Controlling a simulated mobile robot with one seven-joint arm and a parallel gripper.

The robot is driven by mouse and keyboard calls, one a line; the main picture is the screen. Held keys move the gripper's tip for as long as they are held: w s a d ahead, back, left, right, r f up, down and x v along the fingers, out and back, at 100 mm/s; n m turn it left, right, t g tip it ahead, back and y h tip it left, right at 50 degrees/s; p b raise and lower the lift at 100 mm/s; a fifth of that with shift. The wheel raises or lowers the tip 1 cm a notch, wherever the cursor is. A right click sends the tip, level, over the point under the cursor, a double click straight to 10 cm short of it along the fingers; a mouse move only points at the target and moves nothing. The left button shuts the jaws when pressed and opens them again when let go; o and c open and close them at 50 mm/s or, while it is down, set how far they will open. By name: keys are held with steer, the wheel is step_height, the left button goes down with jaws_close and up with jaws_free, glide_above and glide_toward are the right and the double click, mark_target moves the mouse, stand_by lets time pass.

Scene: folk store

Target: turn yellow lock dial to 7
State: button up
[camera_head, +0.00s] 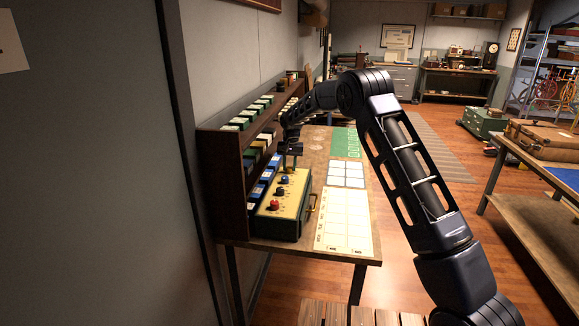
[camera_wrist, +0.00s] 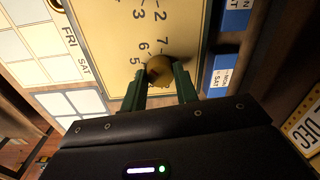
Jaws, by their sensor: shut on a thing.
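The lock box (camera_head: 262,208) has a yellow top face and lies on the table against the wooden rack. My gripper (camera_wrist: 162,87) is shut on the yellow dial, one green finger on each side. The dial's pointer is hard to make out. In the head view my gripper (camera_head: 291,163) is over the box's far end, the dial mostly hidden.
A wooden rack (camera_head: 222,185) with coloured boxes stands close along the left of the box. A calendar sheet (camera_head: 344,220) and white cards (camera_head: 347,174) lie to the right on the table. A brass handle (camera_head: 312,204) sticks out from the box's right side.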

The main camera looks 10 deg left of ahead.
mark_target(290, 167)
steer(key=m, duration=0.5)
steer(key=shift+m, duration=0.3)
steer(key=shift+m+t, duration=0.3)
steer(key=shift+m, duration=2)
steer(key=o, duration=1)
steer(key=shift+c, duration=0.2)
steer(key=shift+r, duration=0.1)
step_height(290, 167, up, 7)
steer(key=shift+s+d+r, duration=0.1)
steer(key=shift+d+r, duration=0.05)
